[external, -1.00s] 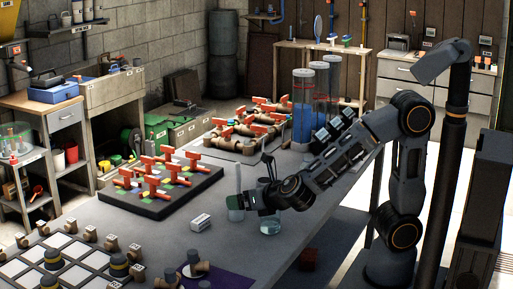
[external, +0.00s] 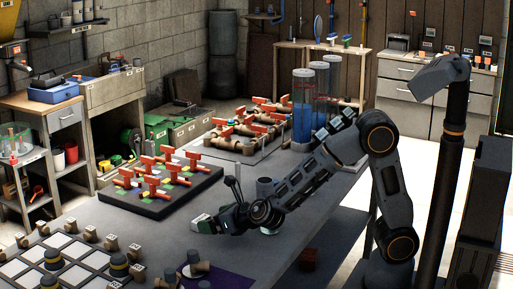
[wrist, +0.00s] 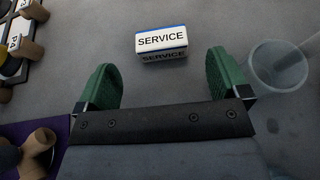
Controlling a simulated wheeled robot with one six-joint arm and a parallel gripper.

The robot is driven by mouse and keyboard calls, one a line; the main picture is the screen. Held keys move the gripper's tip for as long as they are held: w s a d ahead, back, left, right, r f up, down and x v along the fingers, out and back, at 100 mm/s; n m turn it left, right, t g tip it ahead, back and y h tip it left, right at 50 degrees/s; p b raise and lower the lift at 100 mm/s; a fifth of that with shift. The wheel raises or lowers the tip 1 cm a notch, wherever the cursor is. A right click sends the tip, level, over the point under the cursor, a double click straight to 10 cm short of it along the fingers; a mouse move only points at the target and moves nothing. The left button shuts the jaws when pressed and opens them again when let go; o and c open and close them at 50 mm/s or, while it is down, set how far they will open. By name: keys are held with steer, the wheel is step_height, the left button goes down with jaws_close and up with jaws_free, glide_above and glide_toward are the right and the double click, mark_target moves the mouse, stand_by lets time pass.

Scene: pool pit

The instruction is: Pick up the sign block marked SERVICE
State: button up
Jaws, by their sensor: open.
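The sign block marked SERVICE (wrist: 161,41) is a small white block with black letters and blue edges. It lies on the grey table, ahead of my gripper and centred between the green finger pads in the wrist view. My gripper (wrist: 165,80) is open and empty, with the block just beyond the fingertips. In the external view my gripper (external: 203,222) is low over the table, and the block is mostly hidden behind it or cannot be told apart from it.
A clear beaker (wrist: 279,66) stands close to the right finger. A purple mat (wrist: 62,135) with brown fittings lies at left. The black board with orange-handled valves (external: 160,183) is behind my gripper. A grid board (external: 65,262) with pegs is at front left.

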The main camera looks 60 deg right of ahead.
mark_target(201, 218)
steer(key=shift+x, duration=2.8)
steer(key=shift+r, duration=0.25)
steer(key=c, duration=1)
